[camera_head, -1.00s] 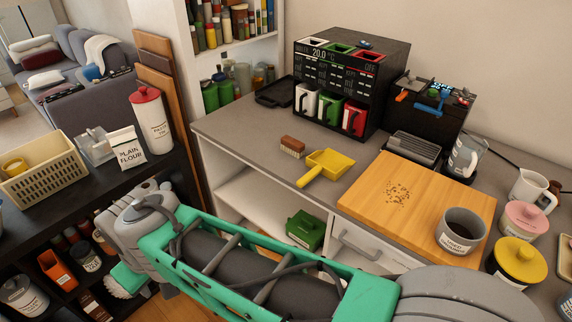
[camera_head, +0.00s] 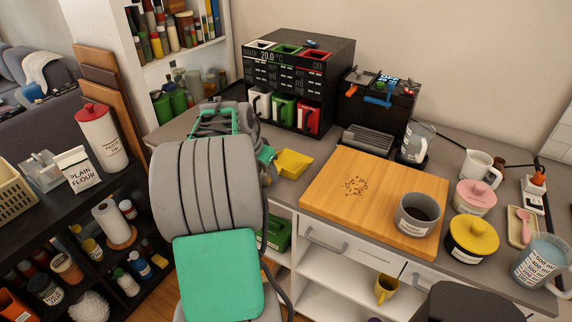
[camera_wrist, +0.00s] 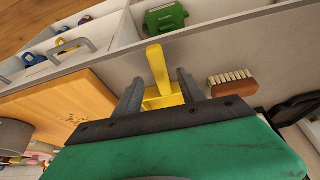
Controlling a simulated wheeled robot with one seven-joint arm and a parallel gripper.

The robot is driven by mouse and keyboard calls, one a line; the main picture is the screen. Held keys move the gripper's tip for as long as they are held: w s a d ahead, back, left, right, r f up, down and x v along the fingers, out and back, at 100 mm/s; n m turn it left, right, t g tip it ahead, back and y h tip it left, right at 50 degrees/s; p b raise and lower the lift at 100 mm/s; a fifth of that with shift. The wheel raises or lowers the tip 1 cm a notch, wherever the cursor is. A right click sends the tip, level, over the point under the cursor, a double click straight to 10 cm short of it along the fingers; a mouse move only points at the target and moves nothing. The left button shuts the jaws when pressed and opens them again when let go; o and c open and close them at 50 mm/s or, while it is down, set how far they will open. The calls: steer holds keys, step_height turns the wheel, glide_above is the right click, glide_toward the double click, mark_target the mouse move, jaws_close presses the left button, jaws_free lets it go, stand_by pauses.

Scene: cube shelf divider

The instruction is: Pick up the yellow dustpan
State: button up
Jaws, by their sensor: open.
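The yellow dustpan (camera_head: 293,163) lies on the grey counter, left of the wooden board. In the head view my arm hides its handle and part of its left side. In the wrist view the dustpan (camera_wrist: 158,72) shows between the fingers of my gripper (camera_wrist: 158,88), its handle pointing away from the gripper's body. The fingers are apart, one on each side of the dustpan, with nothing held. Its pan is partly hidden behind the gripper's body. I cannot tell whether the fingers touch it.
A wooden brush (camera_wrist: 232,83) lies beside the dustpan. The wooden board (camera_head: 340,205) carries dark crumbs and a grey pot (camera_head: 417,214). A black dispenser (camera_head: 290,85) stands behind on the counter. A green box (camera_wrist: 165,18) sits on the shelf below.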

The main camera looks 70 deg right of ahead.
steer(key=x, duration=0.2)
steer(key=shift+d+f, duration=0.2)
steer(key=shift+f, duration=0.15)
steer(key=shift+c, duration=0.2)
jaws_close()
stand_by(0.9)
